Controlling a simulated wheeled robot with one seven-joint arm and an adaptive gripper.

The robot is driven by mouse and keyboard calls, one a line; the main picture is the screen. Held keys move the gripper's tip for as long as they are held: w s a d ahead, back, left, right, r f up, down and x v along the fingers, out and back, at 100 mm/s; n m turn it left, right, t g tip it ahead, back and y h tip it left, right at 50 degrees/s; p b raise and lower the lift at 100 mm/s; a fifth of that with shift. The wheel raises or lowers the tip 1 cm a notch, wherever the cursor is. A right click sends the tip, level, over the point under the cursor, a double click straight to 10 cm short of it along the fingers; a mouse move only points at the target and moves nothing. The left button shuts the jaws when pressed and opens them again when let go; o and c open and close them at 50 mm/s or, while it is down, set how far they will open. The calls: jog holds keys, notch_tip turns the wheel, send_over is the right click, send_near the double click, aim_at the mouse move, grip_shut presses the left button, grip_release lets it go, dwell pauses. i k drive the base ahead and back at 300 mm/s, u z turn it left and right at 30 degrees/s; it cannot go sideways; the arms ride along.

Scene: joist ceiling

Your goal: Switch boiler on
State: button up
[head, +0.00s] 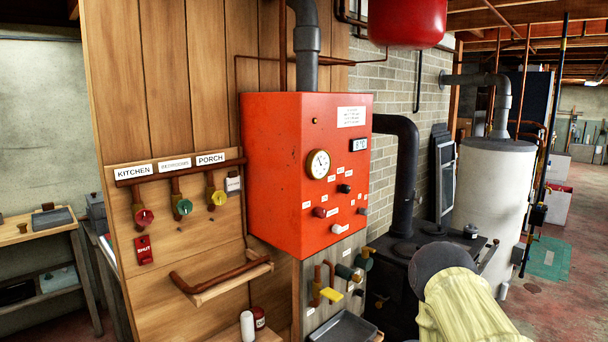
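The boiler (275,170) is an orange-red box on the wood-panelled wall in the middle of the head view. Lower on that face are a black knob (345,188), a dark red knob (320,212), a white knob (338,229) and a grey knob (362,211), with small labels too small to read. I cannot tell which control is the on switch or its state. My gripper is not in view.
Left of the boiler, red, green (183,207) and yellow valves hang under KITCHEN, BEDROOMS and PORCH labels. Below the boiler are pipes with a yellow handle (332,295) and a grey tray (343,327). A black stove (400,262) and white tank (495,190) stand right.

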aim_at(320, 212)
jog(key=z, duration=0.45)
jog(key=k, duration=0.55)
jog(key=z, duration=0.75)
jog(key=i, duration=1.35)
jog(key=u, duration=0.8)
